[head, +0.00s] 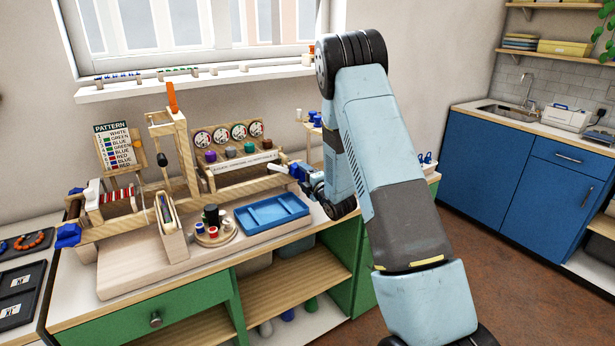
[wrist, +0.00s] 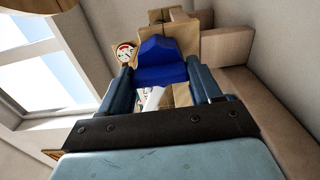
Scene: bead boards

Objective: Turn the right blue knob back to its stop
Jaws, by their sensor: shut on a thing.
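The right blue knob (wrist: 160,62) shows in the wrist view between the two fingers of my gripper (wrist: 160,78), at the end of a wooden part. The fingers are shut on its two sides. A second blue knob (head: 68,236) sits at the frame's front left corner.
A blue tray (head: 270,213) and a round wooden stand with small spools (head: 213,233) are in front of the frame. A dial panel (head: 230,150) stands behind it. A pattern card (head: 118,145) is at the left. A window sill runs along the wall.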

